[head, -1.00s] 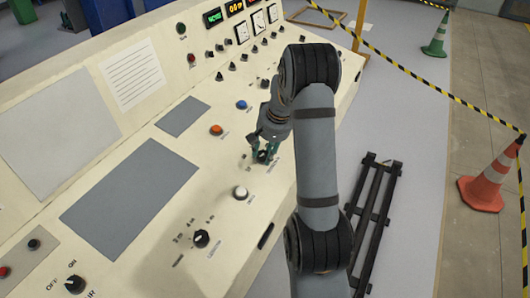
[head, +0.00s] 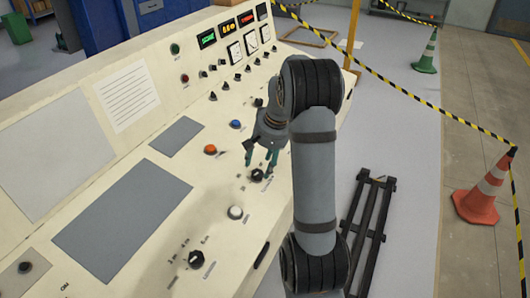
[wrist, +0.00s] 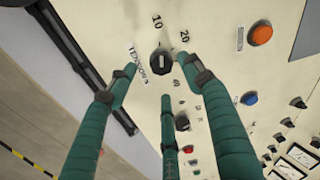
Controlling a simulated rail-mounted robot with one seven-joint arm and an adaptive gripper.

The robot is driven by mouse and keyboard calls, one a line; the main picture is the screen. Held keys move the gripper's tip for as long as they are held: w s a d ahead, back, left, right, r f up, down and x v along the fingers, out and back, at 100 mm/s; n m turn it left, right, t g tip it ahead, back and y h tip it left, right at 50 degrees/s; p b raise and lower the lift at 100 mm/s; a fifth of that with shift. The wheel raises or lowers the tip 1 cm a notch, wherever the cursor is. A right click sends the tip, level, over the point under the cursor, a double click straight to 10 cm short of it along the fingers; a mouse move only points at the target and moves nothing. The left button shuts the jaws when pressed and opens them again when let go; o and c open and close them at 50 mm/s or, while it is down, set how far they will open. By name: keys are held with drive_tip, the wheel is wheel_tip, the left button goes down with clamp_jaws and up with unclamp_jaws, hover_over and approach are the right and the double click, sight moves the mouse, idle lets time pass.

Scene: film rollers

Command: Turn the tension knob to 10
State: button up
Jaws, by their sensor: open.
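The tension knob (head: 257,175) is a small black dial on the cream sloping panel. In the wrist view the knob (wrist: 162,63) has a pale pointer mark, with "10" and "20" printed beside it and "TENSION" to its left. The mark lies roughly in line with "10", but I cannot tell its exact setting. My gripper (head: 261,163) is open just above the knob. In the wrist view its teal fingers (wrist: 157,80) are spread around the knob with gaps, and nothing is held between them.
An orange button (head: 210,150), a blue button (head: 235,124) and a white button (head: 235,213) are near the knob. Another black selector (head: 196,260) is at the panel's front. A dark metal frame (head: 371,225) lies on the floor to the right, with a striped cone (head: 478,190) beyond.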

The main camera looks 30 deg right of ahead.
sight(258, 173)
drive_tip(key=v, duration=0.6)
drive_tip(key=shift+r, duration=0.1)
drive_tip(key=x, duration=1.1)
drive_tip(key=shift+f, duration=0.4)
drive_tip(key=shift+w, duration=0.1)
